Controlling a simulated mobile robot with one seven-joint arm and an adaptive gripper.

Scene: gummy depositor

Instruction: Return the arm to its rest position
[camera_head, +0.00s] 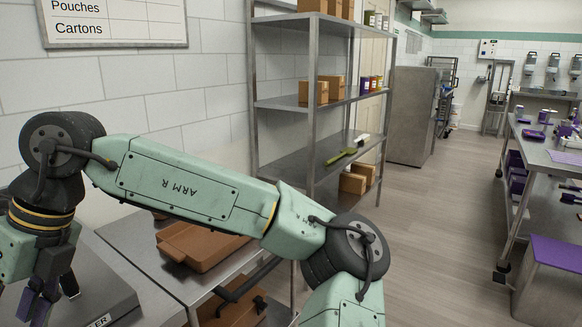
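My arm is pale green with dark joints. It reaches across the front of the view from the bottom middle to the left, with its elbow link raised. My gripper (38,306) hangs downward at the lower left, its dark fingers partly cut off by the picture's bottom edge. It is in front of a grey machine top (85,292) with a partly visible label. I cannot tell whether the fingers are apart or closed, and I see nothing clearly held.
A steel table (140,237) with a brown tray (199,248) stands behind my arm. A steel worktable (552,158) is at right. The floor (445,220) between is clear.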

